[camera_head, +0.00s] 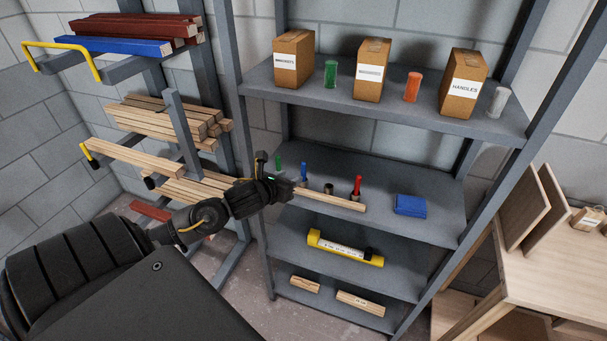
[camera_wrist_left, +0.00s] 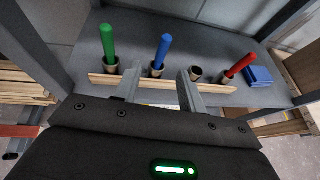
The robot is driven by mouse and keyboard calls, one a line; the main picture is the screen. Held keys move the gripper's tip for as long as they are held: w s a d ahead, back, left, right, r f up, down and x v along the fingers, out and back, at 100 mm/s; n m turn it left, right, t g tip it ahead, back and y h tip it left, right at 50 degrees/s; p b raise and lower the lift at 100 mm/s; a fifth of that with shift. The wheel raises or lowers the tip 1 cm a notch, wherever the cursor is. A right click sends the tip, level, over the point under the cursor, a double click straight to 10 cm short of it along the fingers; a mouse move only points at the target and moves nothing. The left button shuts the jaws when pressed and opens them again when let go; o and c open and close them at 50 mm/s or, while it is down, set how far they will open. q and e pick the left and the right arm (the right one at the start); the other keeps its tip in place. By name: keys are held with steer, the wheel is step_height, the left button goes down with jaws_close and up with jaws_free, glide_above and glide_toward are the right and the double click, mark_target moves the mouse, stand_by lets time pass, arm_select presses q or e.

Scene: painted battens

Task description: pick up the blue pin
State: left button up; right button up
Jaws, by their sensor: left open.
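The blue pin (camera_head: 304,171) stands in a cup-like holder on the middle shelf, between the green pin (camera_head: 278,162) and an empty holder (camera_head: 328,189). In the left wrist view the blue pin (camera_wrist_left: 162,52) leans slightly, its lower end inside its holder (camera_wrist_left: 156,71). The red pin (camera_head: 357,186) tilts in the holder at the right end. My left gripper (camera_head: 293,187) is at the front of the shelf, close before the blue pin. In the wrist view its fingers (camera_wrist_left: 160,88) are apart with nothing gripped. My right gripper is not in view.
A wooden batten (camera_head: 335,201) runs along the front of the holders. A blue block (camera_head: 410,205) lies to their right. The upper shelf (camera_head: 385,110) carries boxes and cylinders above. Shelf posts stand at both sides.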

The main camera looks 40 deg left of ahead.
mark_target(302, 171)
arm_select(q)
steer(key=p+x, duration=0.2)
steer(key=x, duration=0.3)
steer(key=p+x, duration=0.2)
steer(key=x, duration=0.3)
steer(key=shift+w+d+r, duration=0.1)
steer(key=shift+w+r, duration=0.05)
steer(key=shift+r, duration=0.05)
steer(key=shift+w+f, duration=0.2)
steer(key=shift+w, duration=0.1)
jaws_close()
